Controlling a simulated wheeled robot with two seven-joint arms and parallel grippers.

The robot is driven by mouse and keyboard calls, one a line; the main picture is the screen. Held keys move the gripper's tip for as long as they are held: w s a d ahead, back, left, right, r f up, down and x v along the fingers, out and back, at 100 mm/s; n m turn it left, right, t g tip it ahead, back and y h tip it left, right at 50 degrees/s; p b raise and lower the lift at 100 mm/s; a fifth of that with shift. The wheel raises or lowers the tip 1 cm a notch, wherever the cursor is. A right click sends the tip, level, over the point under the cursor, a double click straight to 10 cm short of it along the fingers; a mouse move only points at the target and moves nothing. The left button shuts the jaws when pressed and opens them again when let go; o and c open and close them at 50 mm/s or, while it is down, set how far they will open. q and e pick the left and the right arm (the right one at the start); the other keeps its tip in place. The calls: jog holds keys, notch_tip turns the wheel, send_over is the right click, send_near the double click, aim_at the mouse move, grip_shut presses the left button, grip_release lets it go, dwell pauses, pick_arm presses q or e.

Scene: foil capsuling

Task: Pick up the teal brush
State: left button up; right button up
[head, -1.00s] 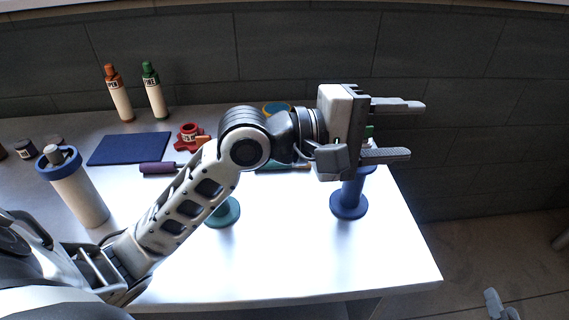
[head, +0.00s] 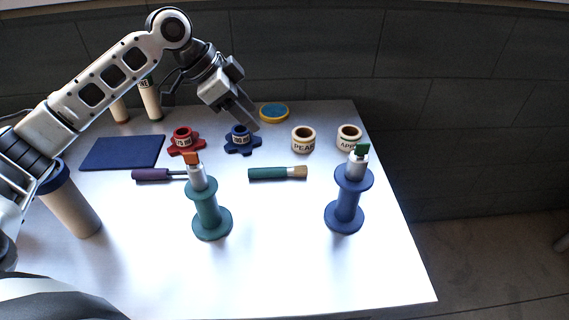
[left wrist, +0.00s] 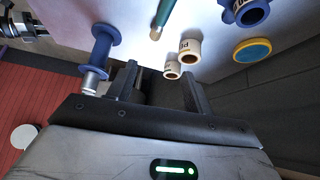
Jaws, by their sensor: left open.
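The teal brush (head: 272,173) lies flat on the table in the head view, its handle to the left and its tan bristle end to the right. It also shows in the left wrist view (left wrist: 164,14) at the top edge, partly cut off. My left gripper (head: 250,120) is open and empty, above the back of the table near the blue star-shaped piece, apart from the brush. In the left wrist view its two fingers (left wrist: 158,82) show with nothing between them. My right gripper is not in view.
A teal spool stand (head: 207,215) and a blue spool stand (head: 345,205) stand in front of the brush. A purple-handled tool (head: 152,175) lies to the left. The blue star-shaped piece (head: 240,141) and a PEAR ring (head: 303,141) sit behind. The front table area is clear.

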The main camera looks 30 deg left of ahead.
pick_arm(q)
jog(key=s+a+m+g+y, duration=0.1)
jog(key=s+a, duration=0.1)
jog(key=a, duration=0.3)
send_over(257, 169)
jog(key=s+a, duration=0.1)
jog(key=a, duration=0.1)
jog(key=shift+g, duration=0.4)
jog(key=f, duration=1)
jog(key=shift+s+a+f+p, duration=0.1)
jog(key=shift+a+f+p, duration=0.1)
jog(key=shift+f+p, duration=0.15)
jog(key=shift+d+f, duration=0.25)
jog(key=shift+f, duration=0.2)
jog(key=x, duration=0.4)
jog(key=shift+w+d+f+p, duration=0.15)
jog(key=shift+w+p, duration=0.1)
jog(key=shift+p, duration=0.15)
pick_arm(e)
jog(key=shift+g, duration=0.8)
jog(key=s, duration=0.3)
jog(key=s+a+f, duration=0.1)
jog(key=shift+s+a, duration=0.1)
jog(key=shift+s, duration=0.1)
pick_arm(q)
jog(key=c, duration=1.1)
